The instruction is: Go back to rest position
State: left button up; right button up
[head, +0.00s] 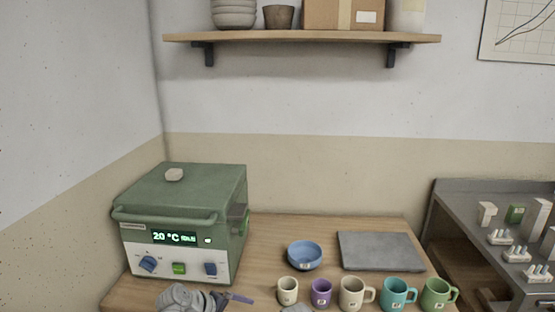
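Part of my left gripper (236,299) shows at the bottom edge, in front of the green kiln. Its grey wrist lies to the left and a thin dark bluish finger points right. The rest is cut off by the frame, so I cannot tell whether it is open or shut. I see nothing held in the visible part.
A green kiln (180,210) reading 20 °C stands on the wooden table (275,232). A blue bowl (304,254), a grey slab (381,251) and a row of cups, including a purple cup (321,292), are to its right. A grey bench (470,230) holds small samples; a shelf (300,38) hangs above.

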pick_arm(q)
jog(key=s+d+r+m+g+y+p, duration=0.2)
jog(key=s+r+m+g+y+p, duration=0.1)
jog(key=s+m+y+p, duration=0.1)
jog(key=s+d+r+m+g+y+p, duration=0.3)
jog(key=s+m+p, duration=0.3)
jog(key=s+m, duration=0.2)
jog(key=shift+s+m+y, duration=0.4)
jog(key=shift+s+y, duration=0.2)
jog(key=shift+s, duration=0.65)
pick_arm(e)
notch_tip(320, 180, up, 12)
jog(key=shift+r, duration=0.15)
